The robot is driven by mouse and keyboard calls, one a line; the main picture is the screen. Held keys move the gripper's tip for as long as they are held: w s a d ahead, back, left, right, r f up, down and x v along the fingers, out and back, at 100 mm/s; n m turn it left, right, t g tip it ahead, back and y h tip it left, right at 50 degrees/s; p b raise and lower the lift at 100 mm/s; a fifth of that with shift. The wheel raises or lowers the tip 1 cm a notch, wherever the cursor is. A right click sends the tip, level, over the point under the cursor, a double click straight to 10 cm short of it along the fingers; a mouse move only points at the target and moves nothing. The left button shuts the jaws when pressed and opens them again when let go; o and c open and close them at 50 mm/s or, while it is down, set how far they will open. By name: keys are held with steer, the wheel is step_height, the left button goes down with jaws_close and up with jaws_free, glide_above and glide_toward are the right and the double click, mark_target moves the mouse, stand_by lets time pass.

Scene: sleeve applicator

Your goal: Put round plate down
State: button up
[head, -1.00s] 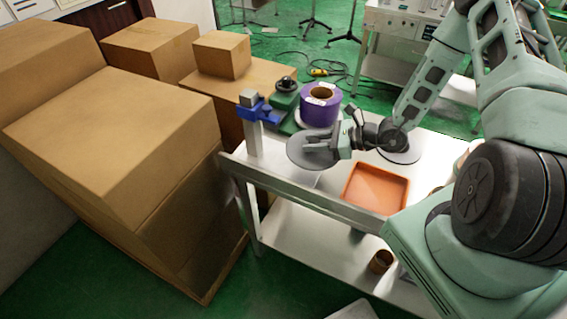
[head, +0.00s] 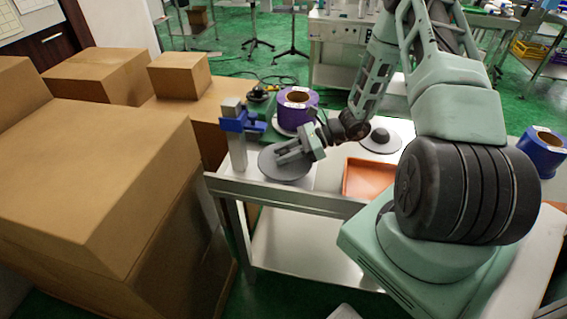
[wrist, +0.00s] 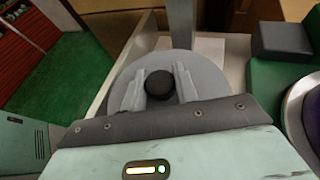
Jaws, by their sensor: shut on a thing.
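The round plate (head: 270,165) is a flat grey disc at the left end of the white cart top. In the wrist view the plate (wrist: 208,72) lies flat under my fingers, with a black round knob (wrist: 160,84) at its middle. My gripper (head: 281,157) is shut on this knob, one finger on each side; it also shows in the wrist view (wrist: 160,72). The plate is at or just above the cart surface; I cannot tell whether it touches. My fingers hide part of it.
A post with a blue clamp (head: 240,123) stands just left of the plate. A purple roll (head: 297,103) is behind it. A second grey plate with a knob (head: 380,141) and an orange tray (head: 368,178) are to the right. Cardboard boxes (head: 90,190) fill the left.

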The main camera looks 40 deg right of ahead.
mark_target(285, 164)
steer(key=shift+f, duration=1.95)
steer(key=shift+f, duration=0.2)
steer(key=o, duration=1.1)
steer(key=shift+r, duration=0.1)
